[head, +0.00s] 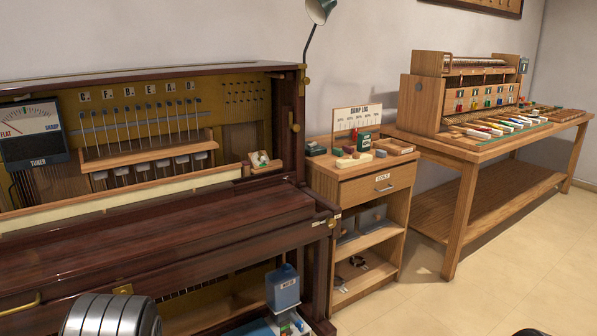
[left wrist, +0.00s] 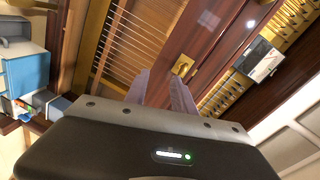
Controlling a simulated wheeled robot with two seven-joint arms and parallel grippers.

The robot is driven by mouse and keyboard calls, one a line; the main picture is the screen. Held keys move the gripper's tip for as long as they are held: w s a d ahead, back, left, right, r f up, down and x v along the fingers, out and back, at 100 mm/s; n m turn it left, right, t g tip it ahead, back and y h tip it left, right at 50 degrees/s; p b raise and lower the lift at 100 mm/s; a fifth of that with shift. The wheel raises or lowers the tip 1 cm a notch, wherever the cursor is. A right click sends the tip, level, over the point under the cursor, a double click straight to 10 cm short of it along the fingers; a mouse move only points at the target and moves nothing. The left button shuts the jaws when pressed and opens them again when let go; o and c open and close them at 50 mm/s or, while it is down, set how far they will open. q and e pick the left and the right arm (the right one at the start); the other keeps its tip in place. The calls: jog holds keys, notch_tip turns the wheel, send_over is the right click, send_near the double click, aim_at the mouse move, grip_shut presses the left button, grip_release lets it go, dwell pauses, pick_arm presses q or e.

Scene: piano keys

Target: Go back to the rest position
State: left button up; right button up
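My left gripper (left wrist: 162,76) shows in the left wrist view, its two pale fingers apart with nothing seen between them. It points at the dark red-brown wood and stringed lower part of the piano. A silver rounded part at the bottom left of the head view looks like my left arm; no fingers show there. My right gripper is in neither view. The upright piano (head: 150,226) stands open at the left, with a row of hammers (head: 150,168) and a tuner dial (head: 33,133) inside.
A small wooden cabinet (head: 342,185) with small items on top stands right of the piano. A workbench (head: 470,150) with a key rack is further right. A blue container (head: 283,288) sits low by the piano's front.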

pick_arm(q)
jog(key=s+d+f+n+g+h, duration=0.45)
jog(key=s+d+f, duration=0.35)
jog(key=d+f, duration=0.4)
jog(key=s+d+f+n+g+h, duration=0.35)
jog(key=s+d+f+h, duration=0.25)
jog(key=s+d+f, duration=0.45)
jog(key=s+d+f+n+g+h, duration=0.1)
jog(key=s+d+f+g+h, duration=0.1)
jog(key=s+d, duration=0.45)
jog(key=s+d+f+g+h, duration=0.2)
jog(key=s+d+g, duration=0.1)
jog(key=s+d, duration=0.3)
notch_tip(320, 180, up, 18)
jog(key=w+p, duration=0.1)
jog(key=p, duration=1.7)
jog(key=shift+w+r+t+y, duration=0.15)
jog(key=shift+t+y, duration=0.15)
jog(key=shift+y, duration=0.05)
jog(key=shift+d, duration=0.1)
